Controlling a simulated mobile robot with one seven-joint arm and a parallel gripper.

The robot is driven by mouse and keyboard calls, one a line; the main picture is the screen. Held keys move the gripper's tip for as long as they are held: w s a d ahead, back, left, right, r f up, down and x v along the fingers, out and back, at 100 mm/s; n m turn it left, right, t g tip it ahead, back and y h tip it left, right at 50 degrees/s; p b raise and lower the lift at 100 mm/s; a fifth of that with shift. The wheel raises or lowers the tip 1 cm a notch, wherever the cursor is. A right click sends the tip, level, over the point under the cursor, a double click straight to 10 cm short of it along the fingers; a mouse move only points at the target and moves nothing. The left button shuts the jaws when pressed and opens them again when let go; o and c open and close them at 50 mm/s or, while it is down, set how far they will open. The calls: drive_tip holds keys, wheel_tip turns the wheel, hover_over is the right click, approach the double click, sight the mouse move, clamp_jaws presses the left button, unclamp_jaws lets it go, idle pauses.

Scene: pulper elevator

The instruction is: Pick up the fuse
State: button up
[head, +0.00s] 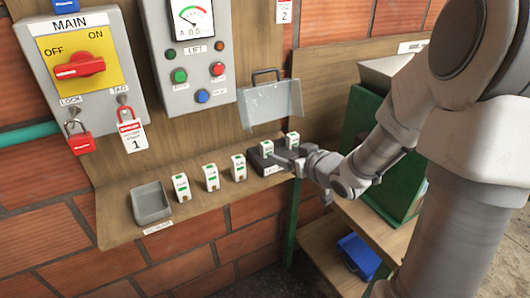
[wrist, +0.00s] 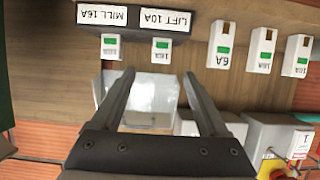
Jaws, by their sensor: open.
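A black fuse holder (head: 262,165) sits on the wooden shelf with two white-and-green fuses in it, a left one (head: 266,150) and a right one (head: 292,140). In the wrist view, upside down, the holder (wrist: 190,22) reads MILL 16A and LIFT 10A. The fuse at the LIFT label (wrist: 160,50) lies ahead between my fingertips; the MILL fuse (wrist: 110,46) is beside it. My gripper (wrist: 159,74) is open and empty, close to the holder's front right in the head view (head: 300,163). Three loose fuses stand left of the holder: (head: 238,168), (head: 210,177), (head: 181,187).
A grey tray (head: 151,203) stands at the shelf's left end. A clear cover (head: 270,104) hangs above the holder. Above are the LIFT control box (head: 193,60) and the MAIN switch box (head: 78,70). A green bin (head: 358,115) and blue bin (head: 358,255) are at right.

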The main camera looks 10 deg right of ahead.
sight(269, 148)
drive_tip(key=x, duration=0.8)
drive_tip(key=shift+w+f+b, duration=0.1)
drive_tip(key=shift+f+b, duration=0.05)
drive_tip(key=shift+b, duration=0.25)
drive_tip(key=shift+r+x, duration=0.2)
drive_tip(key=shift+x, duration=2.5)
drive_tip(key=shift+a, duration=0.2)
drive_tip(key=shift+c, duration=0.3)
drive_tip(key=shift+r, duration=0.1)
clamp_jaws()
